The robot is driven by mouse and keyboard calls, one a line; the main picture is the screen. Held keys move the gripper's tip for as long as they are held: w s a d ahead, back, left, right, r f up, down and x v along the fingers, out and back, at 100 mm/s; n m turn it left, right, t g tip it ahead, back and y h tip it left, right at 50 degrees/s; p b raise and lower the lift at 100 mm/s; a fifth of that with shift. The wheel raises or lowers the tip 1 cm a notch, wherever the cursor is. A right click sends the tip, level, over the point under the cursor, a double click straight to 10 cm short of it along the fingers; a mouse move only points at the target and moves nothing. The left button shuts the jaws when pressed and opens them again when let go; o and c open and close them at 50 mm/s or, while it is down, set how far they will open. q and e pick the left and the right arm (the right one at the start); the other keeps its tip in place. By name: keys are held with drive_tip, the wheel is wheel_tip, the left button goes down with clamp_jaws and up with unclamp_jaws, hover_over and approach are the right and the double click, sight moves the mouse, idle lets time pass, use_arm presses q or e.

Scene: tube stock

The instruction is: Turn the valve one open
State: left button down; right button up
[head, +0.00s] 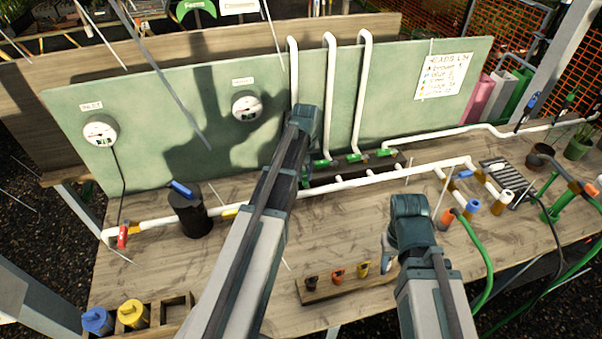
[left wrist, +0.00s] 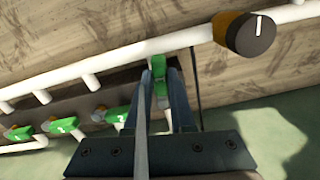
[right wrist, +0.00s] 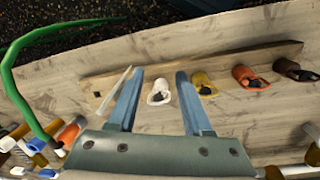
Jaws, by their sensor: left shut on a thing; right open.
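Several green valve handles stand in a row on the dark manifold below the green board. My left gripper (head: 300,118) reaches down to the left end of this row in the head view and hides that end. In the left wrist view the left gripper (left wrist: 167,72) is shut on the green end handle (left wrist: 160,88), held between its fingers. No number on it is readable. The neighbouring handle marked 2 (left wrist: 118,115) lies roughly along the row, while the gripped one points across it. My right gripper (right wrist: 155,78) is open and empty above the table's front.
A wooden strip (head: 345,290) with coloured clips lies by the right gripper. Two gauges (head: 247,106) hang on the board (head: 200,130). A black cylinder (head: 190,212) stands to the left.

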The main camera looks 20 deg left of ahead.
use_arm(q)
drive_tip(key=shift+w+d+n, duration=0.25)
drive_tip(key=shift+d+n, duration=0.15)
drive_tip(key=shift+n, duration=0.6)
drive_tip(key=c, duration=0.8)
unclamp_jaws()
drive_tip(key=shift+o, duration=0.2)
drive_tip(key=shift+r, duration=0.1)
wheel_tip(320, 180, up, 14)
drive_tip(key=p, duration=1.3)
drive_tip(key=shift+p, duration=0.4)
drive_tip(key=shift+f, duration=0.25)
